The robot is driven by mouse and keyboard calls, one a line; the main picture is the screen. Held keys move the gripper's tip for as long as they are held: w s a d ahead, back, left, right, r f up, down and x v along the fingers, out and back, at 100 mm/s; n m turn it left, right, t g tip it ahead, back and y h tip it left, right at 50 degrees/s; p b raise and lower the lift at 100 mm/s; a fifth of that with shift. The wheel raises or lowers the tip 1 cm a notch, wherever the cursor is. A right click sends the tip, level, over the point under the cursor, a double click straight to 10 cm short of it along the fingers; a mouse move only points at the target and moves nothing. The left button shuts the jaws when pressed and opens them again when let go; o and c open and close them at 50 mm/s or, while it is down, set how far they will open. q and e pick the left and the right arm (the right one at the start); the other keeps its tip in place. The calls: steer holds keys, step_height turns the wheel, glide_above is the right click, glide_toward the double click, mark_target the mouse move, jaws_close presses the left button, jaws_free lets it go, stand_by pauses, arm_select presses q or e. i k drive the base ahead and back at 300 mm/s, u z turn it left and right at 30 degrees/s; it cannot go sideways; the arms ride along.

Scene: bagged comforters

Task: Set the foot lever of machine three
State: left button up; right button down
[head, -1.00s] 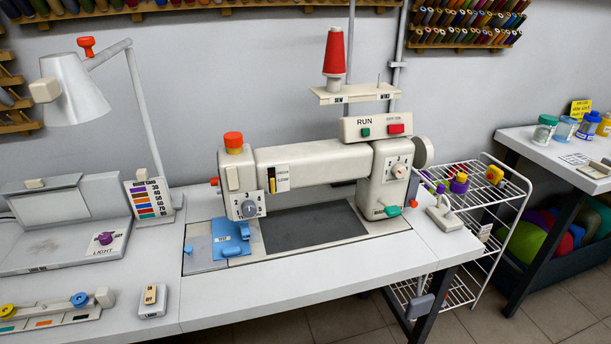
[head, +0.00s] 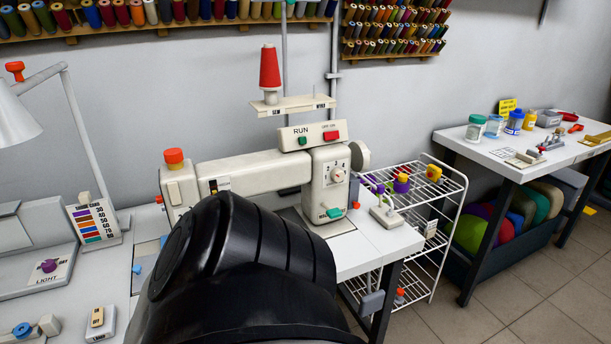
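A cream sewing machine (head: 240,172) stands on the white table in the head view, with an orange knob (head: 174,156) on its left end. A small teal lever (head: 334,213) sits low on its right column. A dial (head: 337,174) is above that lever. A black part of my own arm covers the table's front and the machine's lower middle. It hides the needle area and most of the blue presser foot part. I cannot tell which of these parts is the foot lever, and I read no machine number. Neither of my grippers shows.
A small white stand (head: 386,214) sits at the table's right end. A white wire rack (head: 440,203) stands beside it. Farther right is a second table (head: 548,160) with jars and tools. The RUN panel (head: 312,135) and a red thread cone (head: 270,68) are above the machine.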

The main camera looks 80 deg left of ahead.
mark_target(159, 200)
steer(key=z, duration=0.1)
steer(key=k, duration=1.35)
steer(key=u, duration=1.75)
